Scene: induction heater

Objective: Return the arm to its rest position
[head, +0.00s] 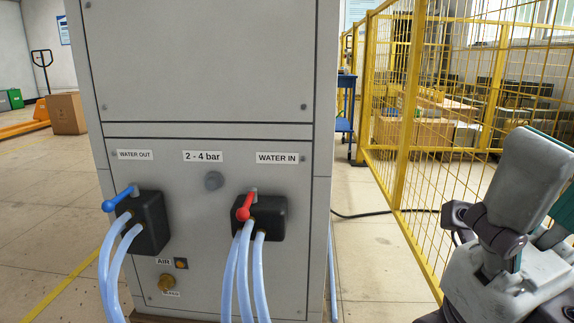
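My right gripper (542,165) shows at the lower right edge of the head view, with its fingers pointing up. It is apart from the grey heater cabinet (208,60) in the picture, to the right of it. One finger's broad grey back faces the camera and hides most of the other, so I cannot tell how far apart the fingers are. No held object is visible. My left gripper is not in view. On the cabinet are a blue lever (119,199) under WATER OUT and a red lever (245,206) under WATER IN, both tilted down to the left.
Pale blue hoses (243,275) hang from the black valve blocks. A yellow mesh fence (402,120) stands behind my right gripper. A dark cable (375,214) lies on the floor. Open floor shows between cabinet and fence. A cardboard box (67,114) stands at the far left.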

